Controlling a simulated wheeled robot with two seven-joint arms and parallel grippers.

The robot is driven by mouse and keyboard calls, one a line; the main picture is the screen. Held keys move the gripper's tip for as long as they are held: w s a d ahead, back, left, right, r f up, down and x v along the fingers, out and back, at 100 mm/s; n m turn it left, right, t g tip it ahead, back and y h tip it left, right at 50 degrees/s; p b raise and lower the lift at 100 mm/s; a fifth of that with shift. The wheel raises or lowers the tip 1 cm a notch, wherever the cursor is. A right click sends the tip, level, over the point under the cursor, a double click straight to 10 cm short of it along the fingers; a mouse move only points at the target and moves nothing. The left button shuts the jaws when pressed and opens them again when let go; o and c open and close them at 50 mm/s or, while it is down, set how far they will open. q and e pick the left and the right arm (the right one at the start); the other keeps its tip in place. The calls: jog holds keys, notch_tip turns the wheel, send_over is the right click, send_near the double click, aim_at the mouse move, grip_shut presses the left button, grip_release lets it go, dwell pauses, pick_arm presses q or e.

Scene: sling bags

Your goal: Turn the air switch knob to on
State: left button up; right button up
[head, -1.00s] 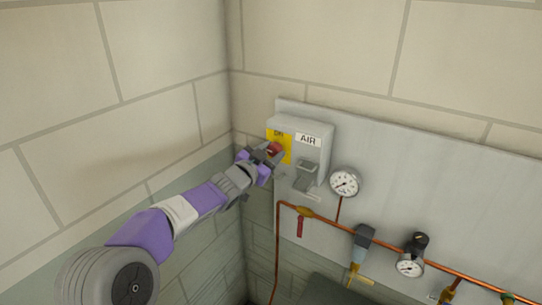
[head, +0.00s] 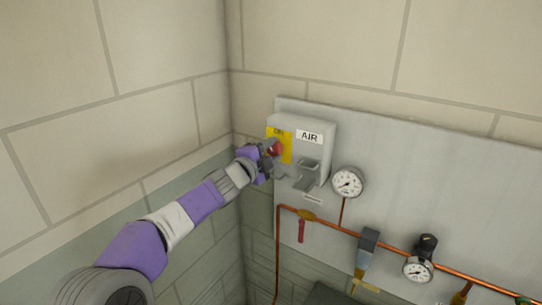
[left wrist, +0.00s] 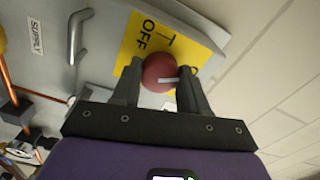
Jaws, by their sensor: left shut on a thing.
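The air switch knob (head: 277,148) is red and round, on a yellow plate (head: 287,151) on the left side of a grey box labelled AIR (head: 312,158). "ON" shows at the plate's top. My left gripper (head: 271,149) is shut on the knob, its fingers on either side. In the left wrist view the knob (left wrist: 158,70) sits between the two dark fingers. A white mark on it lies level, pointing right toward one finger. "OFF" is readable on the plate (left wrist: 130,49); the other lettering is partly covered by that finger. My right gripper is not in view.
A handle (head: 307,176) stands out from the box's front. Walls meet in a corner just left of the grey panel (head: 440,170).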

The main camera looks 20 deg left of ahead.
pick_arm(q)
jog(key=m+b, duration=0.1)
jog(key=m, duration=0.4)
jog(key=shift+m+b, duration=0.3)
jog(key=shift+m, duration=0.1)
dwell(0.3)
jog(key=o, duration=1.1)
jog(key=shift+c, duration=0.2)
jog(key=s+a, duration=0.1)
jog(key=s, duration=0.6)
jog(key=shift+s, duration=0.3)
